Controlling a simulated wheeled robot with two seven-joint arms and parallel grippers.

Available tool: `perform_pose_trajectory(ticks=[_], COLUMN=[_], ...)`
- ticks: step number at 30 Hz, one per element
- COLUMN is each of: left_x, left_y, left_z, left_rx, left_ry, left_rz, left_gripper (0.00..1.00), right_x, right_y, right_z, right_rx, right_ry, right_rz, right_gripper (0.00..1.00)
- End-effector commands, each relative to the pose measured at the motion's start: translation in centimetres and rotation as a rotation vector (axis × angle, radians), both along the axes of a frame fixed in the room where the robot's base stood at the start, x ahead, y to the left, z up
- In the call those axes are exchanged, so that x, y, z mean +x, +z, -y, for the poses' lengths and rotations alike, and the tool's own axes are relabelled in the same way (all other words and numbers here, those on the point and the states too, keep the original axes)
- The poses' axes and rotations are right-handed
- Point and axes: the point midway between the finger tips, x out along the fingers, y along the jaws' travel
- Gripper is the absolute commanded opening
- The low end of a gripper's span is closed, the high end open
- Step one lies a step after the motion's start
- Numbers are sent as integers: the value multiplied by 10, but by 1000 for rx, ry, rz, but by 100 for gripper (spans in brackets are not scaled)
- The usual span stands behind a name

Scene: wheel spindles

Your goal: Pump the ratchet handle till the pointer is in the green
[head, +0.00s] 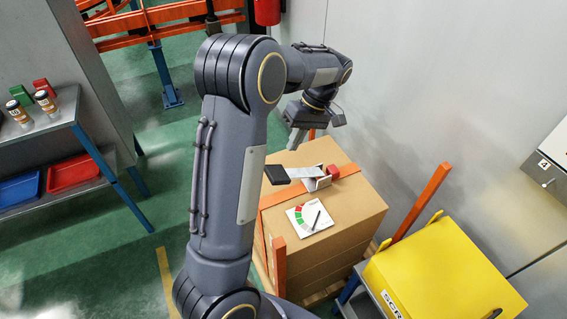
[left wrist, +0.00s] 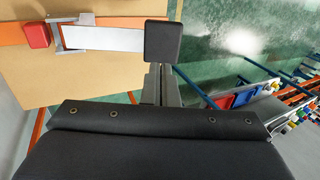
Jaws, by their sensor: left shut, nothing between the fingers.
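The ratchet handle is a pale flat lever (head: 306,172) with a black grip (head: 276,175) at its left end, on top of a cardboard box. In the left wrist view the black grip (left wrist: 163,42) and white lever (left wrist: 105,38) show, with the grip just beyond the fingers. My left gripper (head: 293,147) is shut and empty, behind and above the grip in the head view; whether it touches is unclear. The gauge (head: 309,217) is a white plate with a red and green arc. Its dark pointer lies right of the coloured arc. My right gripper is out of view.
The cardboard box (head: 330,235) carries an orange strap, a metal bracket (head: 317,183) and a red block (head: 333,171). Orange posts (head: 422,202) stand around it. A wall closes the back right.

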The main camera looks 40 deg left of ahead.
Motion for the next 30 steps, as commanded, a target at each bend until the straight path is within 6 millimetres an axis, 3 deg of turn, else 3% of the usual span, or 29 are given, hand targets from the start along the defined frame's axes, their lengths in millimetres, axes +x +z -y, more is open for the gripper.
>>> perform_pose_trajectory(ticks=[6, 12, 30], left_x=[-18, -27, -30], left_y=[-42, -65, -76], left_z=[-9, -13, -16], left_rx=[0, 0, -4], left_ry=[0, 0, 0], left_rz=[-5, -2, 9], left_gripper=[0, 0, 0], right_x=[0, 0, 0], right_y=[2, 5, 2], right_z=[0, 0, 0], right_rx=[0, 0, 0], right_ry=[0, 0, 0], right_rz=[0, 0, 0], right_gripper=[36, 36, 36])
